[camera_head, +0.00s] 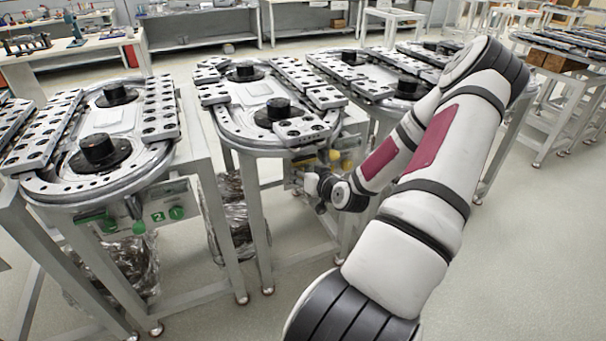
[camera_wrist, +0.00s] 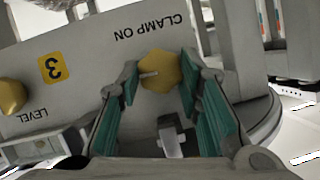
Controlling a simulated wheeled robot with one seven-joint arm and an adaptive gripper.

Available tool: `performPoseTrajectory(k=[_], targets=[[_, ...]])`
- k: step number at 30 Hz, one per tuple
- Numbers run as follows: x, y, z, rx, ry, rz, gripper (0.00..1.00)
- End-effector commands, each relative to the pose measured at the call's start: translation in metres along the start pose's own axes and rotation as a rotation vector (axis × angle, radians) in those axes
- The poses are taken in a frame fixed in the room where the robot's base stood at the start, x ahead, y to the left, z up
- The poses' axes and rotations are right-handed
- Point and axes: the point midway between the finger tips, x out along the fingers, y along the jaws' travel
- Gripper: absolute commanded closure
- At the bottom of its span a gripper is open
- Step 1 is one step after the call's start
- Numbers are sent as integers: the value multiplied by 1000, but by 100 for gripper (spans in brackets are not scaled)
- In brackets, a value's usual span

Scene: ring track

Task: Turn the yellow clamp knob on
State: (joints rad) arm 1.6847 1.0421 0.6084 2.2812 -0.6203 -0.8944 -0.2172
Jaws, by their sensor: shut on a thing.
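The yellow clamp knob (camera_wrist: 160,72) sits on a grey panel (camera_wrist: 75,60) under the printed words CLAMP ON, which read upside down in the wrist view. It is lobed and has a pale mark pointing left. My gripper (camera_wrist: 158,90) has its green-padded fingers on either side of the knob and is shut on it. In the head view my gripper (camera_head: 318,182) reaches the front of the middle ring track station (camera_head: 262,140). There the knob is largely hidden by my gripper and arm.
A second yellow knob (camera_wrist: 12,95) marked LEVEL and a yellow label 3 (camera_wrist: 52,68) are on the same panel. A station with green knobs (camera_head: 176,212) stands to the left. Table legs flank my arm; open floor (camera_head: 530,250) lies to the right.

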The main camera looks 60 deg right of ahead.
Motion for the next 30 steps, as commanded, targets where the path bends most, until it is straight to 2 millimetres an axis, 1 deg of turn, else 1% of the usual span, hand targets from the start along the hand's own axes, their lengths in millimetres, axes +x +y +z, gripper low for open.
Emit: performPoseTrajectory(k=[8, 30], targets=[[-3, 2, -2, 158, -1, -64, 96], [0, 8, 3, 798, 0, -331, 96]])
